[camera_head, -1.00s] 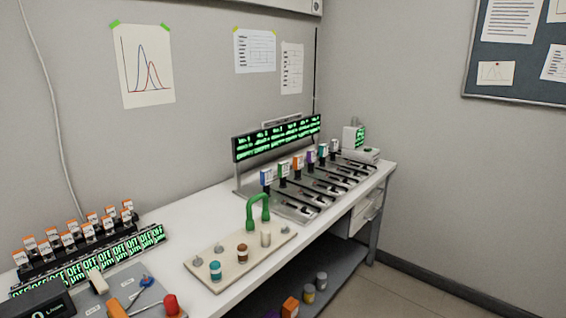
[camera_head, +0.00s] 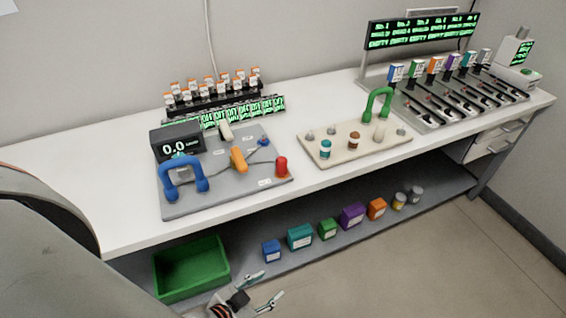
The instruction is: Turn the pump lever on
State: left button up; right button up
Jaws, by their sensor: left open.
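A grey control panel (camera_head: 225,195) lies on the left part of the white bench. It carries a display (camera_head: 176,145) reading 0.0, a blue arched handle (camera_head: 184,178), an orange lever (camera_head: 238,160), a pale lever (camera_head: 225,131), a small blue-tipped stick (camera_head: 264,142) and a red knob (camera_head: 282,167). The labels are too small to read, so I cannot tell which is the pump lever. My left gripper (camera_head: 261,289) is at the bottom edge, open and empty, in front of the lower shelf and apart from the panel. My right gripper is out of view.
A beige board (camera_head: 350,153) with a green arched handle stands right of the panel. Small vials (camera_head: 212,88) stand in a rack behind it. A green bin (camera_head: 190,268) and several coloured boxes (camera_head: 352,215) sit on the lower shelf (camera_head: 430,193). Bare bench lies left of the panel.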

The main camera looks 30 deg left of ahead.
aim_at(228, 136)
jog(key=k+j+u, duration=0.1)
jog(key=u, duration=1.05)
